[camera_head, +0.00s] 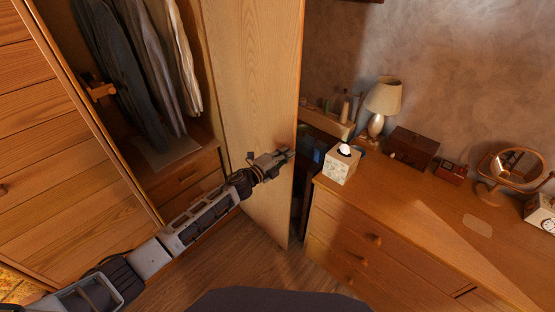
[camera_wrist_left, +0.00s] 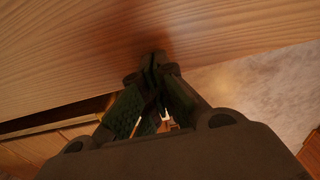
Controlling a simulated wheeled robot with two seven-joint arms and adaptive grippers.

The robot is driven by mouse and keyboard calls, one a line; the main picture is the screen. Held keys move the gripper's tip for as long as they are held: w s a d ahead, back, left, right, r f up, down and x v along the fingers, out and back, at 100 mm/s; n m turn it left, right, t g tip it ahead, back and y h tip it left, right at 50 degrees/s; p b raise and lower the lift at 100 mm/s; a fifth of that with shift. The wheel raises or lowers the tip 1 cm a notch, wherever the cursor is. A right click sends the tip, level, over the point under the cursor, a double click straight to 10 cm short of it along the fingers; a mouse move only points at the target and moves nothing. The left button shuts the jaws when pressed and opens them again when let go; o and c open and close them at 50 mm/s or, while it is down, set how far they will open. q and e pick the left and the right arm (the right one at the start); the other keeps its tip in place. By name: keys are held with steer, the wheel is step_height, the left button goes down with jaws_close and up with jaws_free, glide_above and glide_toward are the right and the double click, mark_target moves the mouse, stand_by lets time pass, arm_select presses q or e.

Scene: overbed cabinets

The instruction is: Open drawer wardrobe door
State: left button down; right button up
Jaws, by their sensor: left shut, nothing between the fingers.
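The wardrobe door (camera_head: 255,85) is a tall light-wood panel swung wide open, standing out from the wardrobe towards the dresser. Hanging clothes (camera_head: 145,65) and small inner drawers (camera_head: 188,180) show in the opening. My left gripper (camera_head: 287,154) is shut and empty at the inner face of the open door, close to its free edge. In the left wrist view the shut fingertips (camera_wrist_left: 158,58) lie against or very near a wood panel (camera_wrist_left: 120,40); I cannot tell if they touch. My right gripper is not in view.
A wooden dresser (camera_head: 400,225) stands right of the door, with a tissue box (camera_head: 341,165), lamp (camera_head: 382,100), wooden box (camera_head: 412,147) and round mirror (camera_head: 513,167) on top. A slatted wardrobe door (camera_head: 50,150) is at left. Some wood floor (camera_head: 235,255) is clear below the open door.

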mark_target(295, 149)
arm_select(q)
steer(key=shift+n+t+y, duration=0.5)
steer(key=shift+y, duration=0.1)
steer(key=x, duration=0.2)
steer(key=b+x, duration=0.1)
steer(key=x, duration=0.1)
steer(key=shift+s+d+f, duration=0.1)
steer(key=shift+d, duration=0.3)
steer(key=shift+w+d+y+b, duration=0.3)
steer(key=shift+w+d+b, duration=0.15)
steer(key=shift+w, duration=0.15)
steer(key=shift+w+d+n, duration=0.25)
steer(key=shift+w+n, duration=0.05)
steer(key=shift+w, duration=0.1)
steer(key=shift+w+d+t+y, duration=0.15)
steer(key=shift+t+y, duration=0.15)
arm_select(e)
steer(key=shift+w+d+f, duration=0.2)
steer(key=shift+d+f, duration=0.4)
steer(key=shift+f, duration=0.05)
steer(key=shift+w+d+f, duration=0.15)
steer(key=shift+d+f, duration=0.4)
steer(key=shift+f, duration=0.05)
